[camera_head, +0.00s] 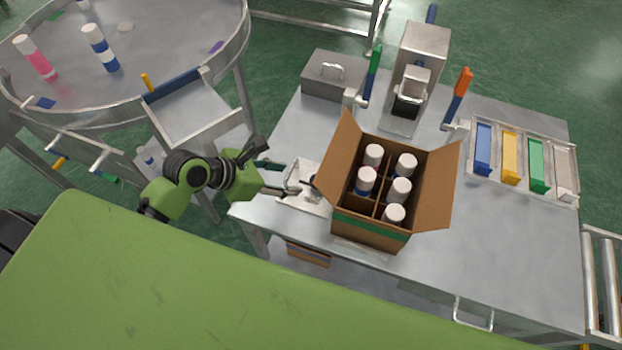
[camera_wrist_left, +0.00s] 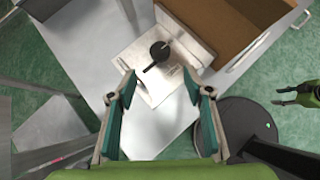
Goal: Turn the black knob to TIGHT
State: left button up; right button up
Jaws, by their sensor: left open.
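The black knob (camera_wrist_left: 160,51) has a round hub and a bar handle that points down-left in the left wrist view. It sits on a pale plate (camera_wrist_left: 135,58) at the corner of the metal table. In the head view the knob (camera_head: 314,182) is a small dark shape beside the carton, partly hidden. Any TIGHT lettering is too small to read. My left gripper (camera_wrist_left: 160,86) is open and empty, its teal-padded fingers apart and short of the knob. It also shows in the head view (camera_head: 283,178), left of the plate. My right gripper (camera_wrist_left: 277,97) shows small at the right, fingers apart.
An open carton (camera_head: 372,233) with several white-capped cans stands close to the knob's right. Behind are a metal box (camera_head: 331,82), a press-like machine (camera_head: 420,60) and upright green and orange handles. A round table (camera_head: 160,50) with cans stands at the left.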

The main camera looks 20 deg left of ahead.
aim_at(311, 183)
pick_arm(q)
jog(key=x, duration=1)
jog(key=shift+w+d+f, duration=0.1)
jog(key=shift+w+f, duration=0.2)
jog(key=c, duration=1.1)
